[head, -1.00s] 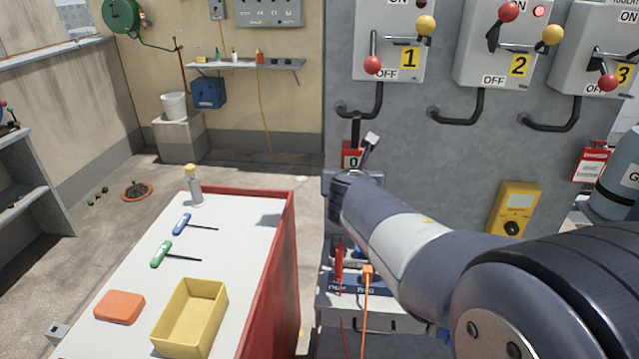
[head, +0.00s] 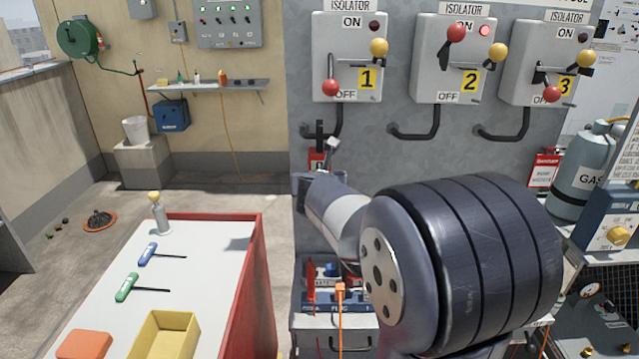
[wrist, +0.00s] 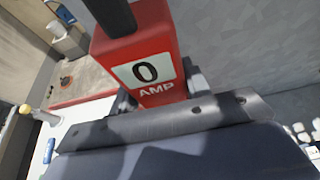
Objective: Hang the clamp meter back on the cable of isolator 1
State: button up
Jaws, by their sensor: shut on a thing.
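The clamp meter (wrist: 150,60) is red with a black jaw and a label reading 0 AMP. It stands upright in my gripper (wrist: 160,88), whose fingers are shut on both sides of its body. In the head view the meter (head: 318,158) is partly hidden behind my wrist, and my gripper (head: 316,174) is mostly hidden. The black cable of isolator 1 (head: 338,122) bends down and left below the isolator 1 box (head: 349,60). The jaw overlaps the cable's lower stretch in the picture. I cannot tell whether it is around, touching or in front of it.
Isolator 2 (head: 452,60) and isolator 3 (head: 545,62), with similar cables, are to the right on the grey panel. A red-sided bench (head: 225,240) stands at lower left. A small unit (head: 330,318) with an orange plug is below my gripper.

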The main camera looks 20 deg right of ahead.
jog(key=shift+w+d, duration=0.3)
jog(key=shift+w, duration=0.4)
jog(key=shift+w+d+f, duration=0.1)
jog(key=shift+w, duration=0.15)
jog(key=shift+f+b, duration=0.65)
jog(key=shift+f, duration=0.05)
jog(key=shift+s, duration=0.1)
jog(key=o, duration=1.3)
jog(key=shift+s, duration=0.1)
jog(key=p+v, duration=0.2)
jog(key=v, duration=0.8)
jog(key=shift+s+a+r, duration=0.15)
jog(key=shift+s+a, duration=0.05)
jog(key=shift+s, duration=0.05)
